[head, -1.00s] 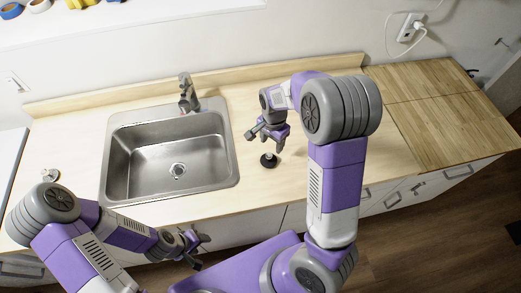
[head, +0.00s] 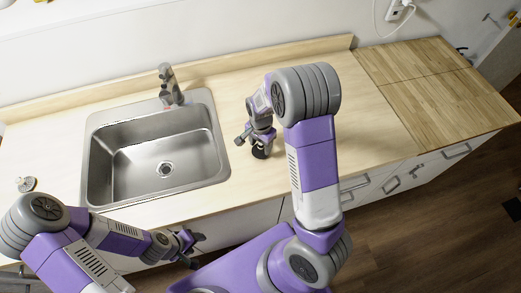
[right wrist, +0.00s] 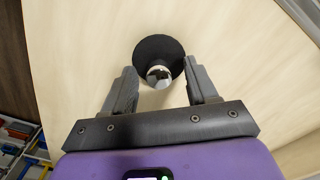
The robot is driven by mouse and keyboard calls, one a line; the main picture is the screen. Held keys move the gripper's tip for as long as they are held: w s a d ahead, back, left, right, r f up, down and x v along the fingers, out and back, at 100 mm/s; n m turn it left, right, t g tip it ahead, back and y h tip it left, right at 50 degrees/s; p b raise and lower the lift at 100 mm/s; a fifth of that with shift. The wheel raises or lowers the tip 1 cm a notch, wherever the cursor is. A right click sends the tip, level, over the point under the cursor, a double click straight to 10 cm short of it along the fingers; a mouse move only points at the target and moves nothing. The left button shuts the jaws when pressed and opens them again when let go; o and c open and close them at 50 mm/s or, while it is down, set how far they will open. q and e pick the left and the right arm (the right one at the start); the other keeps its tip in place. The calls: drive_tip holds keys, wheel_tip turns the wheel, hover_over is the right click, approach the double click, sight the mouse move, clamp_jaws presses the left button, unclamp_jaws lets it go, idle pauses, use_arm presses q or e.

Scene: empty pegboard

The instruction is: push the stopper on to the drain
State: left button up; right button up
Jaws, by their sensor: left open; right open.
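The stopper (head: 259,152) stands on the wooden counter to the right of the sink, partly hidden by my right gripper in the head view. In the right wrist view the stopper (right wrist: 158,54) is a black disc with a shiny knob, just ahead of and between the fingertips. My right gripper (right wrist: 161,88) is open and points down at it, also seen in the head view (head: 257,140). The drain (head: 166,168) is a round metal ring in the floor of the steel sink (head: 130,160), uncovered. My left gripper (head: 193,250) is open and empty in front of the counter.
A faucet (head: 170,85) rises behind the sink. A small metal item (head: 27,184) lies on the counter at the left. The counter (head: 330,110) is clear around the stopper. A wall socket (head: 396,8) with a plugged-in cable is at the back right.

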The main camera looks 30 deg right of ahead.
sight(261, 145)
drive_tip(key=shift+f, duration=0.45)
drive_tip(key=shift+c, duration=0.2)
clamp_jaws()
wheel_tip(261, 145, up, 10)
drive_tip(key=shift+r+p, duration=0.1)
drive_tip(key=shift+p, duration=0.45)
drive_tip(key=c, duration=0.6)
unclamp_jaws()
clamp_jaws()
